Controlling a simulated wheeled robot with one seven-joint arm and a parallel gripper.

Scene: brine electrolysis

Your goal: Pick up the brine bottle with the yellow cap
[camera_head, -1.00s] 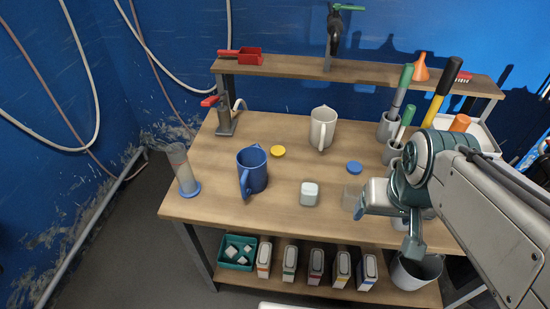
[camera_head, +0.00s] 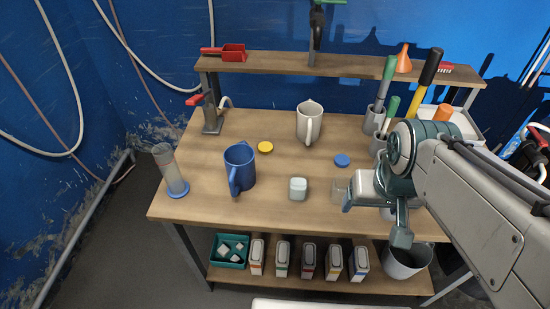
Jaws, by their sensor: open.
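I cannot make out a bottle wearing a yellow cap. A flat yellow disc like a cap (camera_head: 265,147) lies on the wooden table top, behind and right of the blue jug. A small pale jar (camera_head: 298,188) stands near the front middle of the table. My arm hides part of the table's right side.
A blue jug (camera_head: 239,168), a pale jug (camera_head: 309,122), a blue disc (camera_head: 342,160) and a clear cylinder (camera_head: 171,170) are on the table. Holders with tools crowd the right. Several labelled cartons (camera_head: 308,261), a teal bin (camera_head: 230,251) and a grey bucket (camera_head: 405,262) are below.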

